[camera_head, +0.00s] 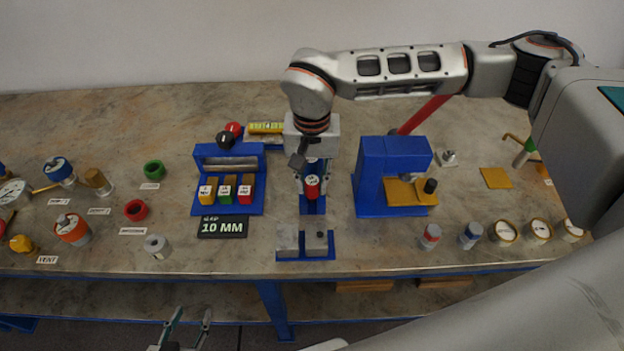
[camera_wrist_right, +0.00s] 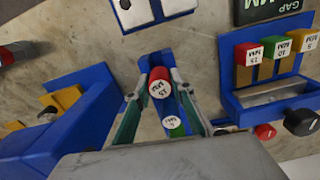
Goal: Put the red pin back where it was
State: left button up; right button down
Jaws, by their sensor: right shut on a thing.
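The red pin (camera_head: 312,187) has a white-labelled end and shows upright at my right gripper (camera_head: 309,172). In the right wrist view the red pin (camera_wrist_right: 159,85) is between the two fingers of the right gripper (camera_wrist_right: 160,92), which is shut on it. The narrow blue holder (camera_head: 312,207) is directly below it; I cannot tell whether the pin is seated in it or just above. A green pin with a white labelled end (camera_wrist_right: 173,123) stands in the same holder (camera_wrist_right: 155,60) behind the red one. My left gripper (camera_head: 185,330) is open and empty, low in front of the table.
A blue rack (camera_head: 228,163) with yellow, green and red labelled blocks stands left of the holder, behind a "GAP 10 MM" sign (camera_head: 222,228). A blue press-like stand (camera_head: 370,180) is on the right. Two grey blocks on a blue base (camera_head: 305,252) are in front.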

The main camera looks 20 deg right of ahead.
jog(key=c, duration=1.8)
grip_release()
jog(key=shift+o, duration=0.2)
notch_tip(320, 180, up, 13)
jog(key=shift+f, duration=0.1)
